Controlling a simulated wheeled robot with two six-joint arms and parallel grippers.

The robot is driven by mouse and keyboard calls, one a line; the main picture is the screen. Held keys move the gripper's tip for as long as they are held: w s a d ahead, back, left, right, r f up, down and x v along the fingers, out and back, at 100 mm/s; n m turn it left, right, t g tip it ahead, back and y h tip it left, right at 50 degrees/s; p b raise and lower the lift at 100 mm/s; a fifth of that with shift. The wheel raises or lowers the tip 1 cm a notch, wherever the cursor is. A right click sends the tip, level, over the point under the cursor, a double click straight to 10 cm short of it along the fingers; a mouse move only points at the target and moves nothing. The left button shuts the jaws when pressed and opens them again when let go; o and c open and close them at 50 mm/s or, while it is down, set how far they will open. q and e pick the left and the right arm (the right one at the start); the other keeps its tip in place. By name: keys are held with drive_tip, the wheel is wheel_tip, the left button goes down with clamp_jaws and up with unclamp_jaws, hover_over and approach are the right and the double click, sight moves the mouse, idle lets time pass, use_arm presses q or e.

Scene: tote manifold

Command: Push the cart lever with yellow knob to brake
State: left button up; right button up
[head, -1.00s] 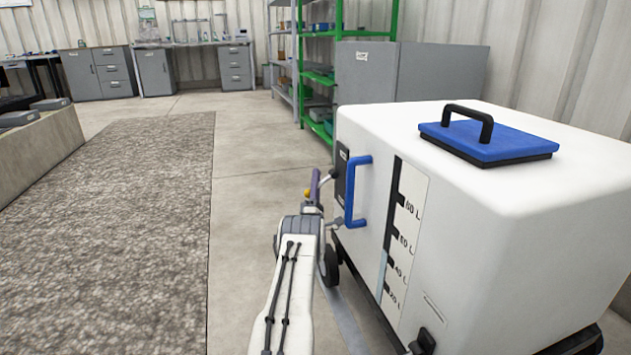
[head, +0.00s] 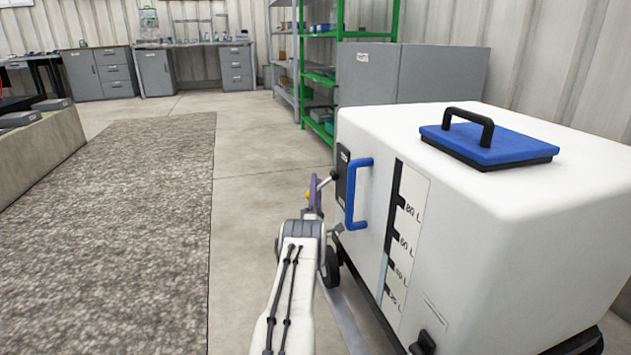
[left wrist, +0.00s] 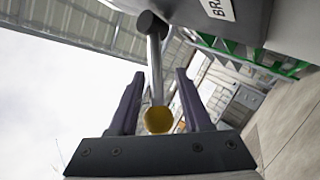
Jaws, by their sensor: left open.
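The white cart (head: 460,240) stands at the right in the head view, with a dark lever plate on its left side. The metal lever (left wrist: 154,62) extends from a dark round hub (left wrist: 151,24) and ends in a yellow knob (left wrist: 158,120). The knob also shows small in the head view (head: 308,194). My left gripper (left wrist: 157,88) is open, its two purple fingers on either side of the lever and knob. In the left wrist view gaps show on both sides of the rod. I cannot tell whether a finger touches the knob. My right gripper is out of view.
A blue handle (head: 352,195) sticks out of the cart close to my left gripper. A label reading "BRA" (left wrist: 217,8) is partly cut off near the hub. Open floor (head: 255,170) and a rough grey mat (head: 120,220) lie to the left. Green shelves (head: 320,75) stand behind.

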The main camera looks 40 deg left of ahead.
use_arm(q)
drive_tip(key=p+v, duration=0.4)
drive_tip(key=v, duration=0.5)
drive_tip(key=shift+s+f, duration=0.1)
